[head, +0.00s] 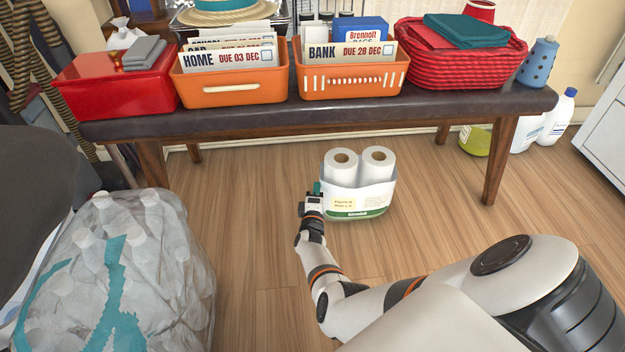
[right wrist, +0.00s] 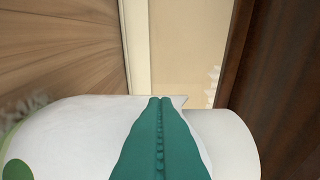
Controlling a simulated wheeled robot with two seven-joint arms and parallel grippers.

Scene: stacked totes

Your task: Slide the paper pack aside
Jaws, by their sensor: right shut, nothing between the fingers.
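The paper pack (head: 358,200) is a white and green wrapped pack of paper rolls, with two roll ends showing on top. It stands upright on the wooden floor under the front edge of the bench. My right gripper (head: 317,188) is at the pack's left side, with its teal fingers shut and empty. In the right wrist view the shut fingers (right wrist: 160,135) lie in front of the pack's white wrapping (right wrist: 80,125). I cannot tell whether they touch it. My left gripper is not in view.
The dark bench (head: 240,122) stands over the pack, with a wooden leg (head: 499,160) to its right. Orange bins and red containers line the bench top. A clear bag of bottles (head: 160,270) is at the left. Bottles (head: 558,118) stand at the right. Floor around the pack is clear.

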